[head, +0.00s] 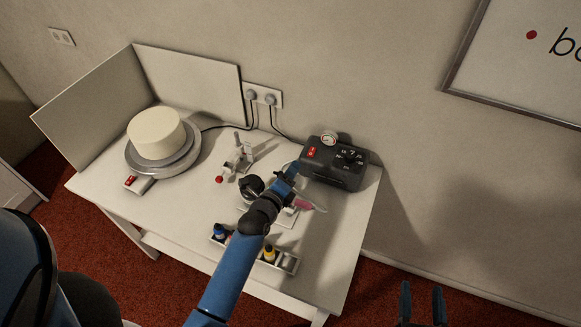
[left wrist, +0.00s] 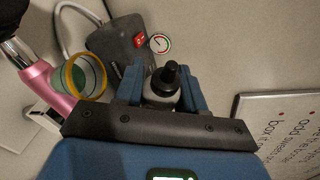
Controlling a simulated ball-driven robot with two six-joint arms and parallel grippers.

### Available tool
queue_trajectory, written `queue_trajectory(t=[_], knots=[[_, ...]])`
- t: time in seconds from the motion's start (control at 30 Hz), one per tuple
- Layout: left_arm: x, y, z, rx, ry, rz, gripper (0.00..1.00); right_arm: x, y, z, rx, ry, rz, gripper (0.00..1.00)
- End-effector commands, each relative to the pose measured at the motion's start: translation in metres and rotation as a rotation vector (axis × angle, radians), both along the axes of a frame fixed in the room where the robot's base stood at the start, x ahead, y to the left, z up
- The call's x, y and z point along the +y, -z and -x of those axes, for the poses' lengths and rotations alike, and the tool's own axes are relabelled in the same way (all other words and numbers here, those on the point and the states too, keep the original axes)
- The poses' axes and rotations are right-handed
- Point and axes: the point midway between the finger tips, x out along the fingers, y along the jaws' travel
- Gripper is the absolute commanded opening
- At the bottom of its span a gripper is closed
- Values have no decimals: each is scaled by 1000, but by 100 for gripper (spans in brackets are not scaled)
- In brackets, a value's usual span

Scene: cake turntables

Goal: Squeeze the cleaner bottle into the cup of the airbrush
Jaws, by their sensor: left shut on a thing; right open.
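My left gripper (head: 290,172) reaches over the table from the front. It is shut on the cleaner bottle (left wrist: 161,92), a pale bottle with a black nozzle, in the left wrist view. In the head view I cannot make the bottle out. The pink airbrush (left wrist: 50,90) lies left of the bottle in the left wrist view, with its cup (left wrist: 86,75) rimmed in yellow. Bottle and cup are apart in that view. The airbrush also shows in the head view (head: 304,204), partly behind my arm. My right gripper (head: 422,303) is open and empty, off the table's right side.
A dark compressor (head: 335,163) with a gauge stands at the back right. A cake (head: 156,132) sits on a turntable (head: 133,162) at the left. A rack (head: 290,263) with blue and yellow bottles lies near the front. A small stand (head: 240,158) is mid-table. Panels stand behind the cake.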

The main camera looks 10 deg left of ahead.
Motion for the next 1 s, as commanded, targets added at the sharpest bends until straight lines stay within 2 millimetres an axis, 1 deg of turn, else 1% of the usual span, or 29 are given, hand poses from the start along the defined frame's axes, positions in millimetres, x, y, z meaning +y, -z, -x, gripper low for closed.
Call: queue_trajectory(t=[0.03, 0.43, 0.47, 0.5, 0.6, 0.77, 0.9, 1.0], knots=[[0, -5, 0, 2, 0, -17, 26, 0, -10, 0, 0, 0, 0, 59], [2, -6, 0, 20, 1, -168, 26, 0, -44, 0, 0, 0, 0, 59], [0, -1, 0, 15, 14, -206, 26, 0, -34, 0, -1, 0, 0, 59], [-2, 0, -1, 8, 31, -259, 26, 0, -28, 0, 0, 0, 0, 59], [-8, -5, -1, -3, 76, -397, 26, 0, -25, 0, 1, 0, 0, 59], [-18, -14, -2, -22, 155, -642, 26, 0, -33, 0, 0, 0, 0, 59], [-28, -21, -3, -39, 230, -870, 26, 0, -47, 0, 0, 0, 0, 59], [-33, -23, -3, -51, 272, -999, 26, 0, -57, 0, 0, 0, 0, 59]])
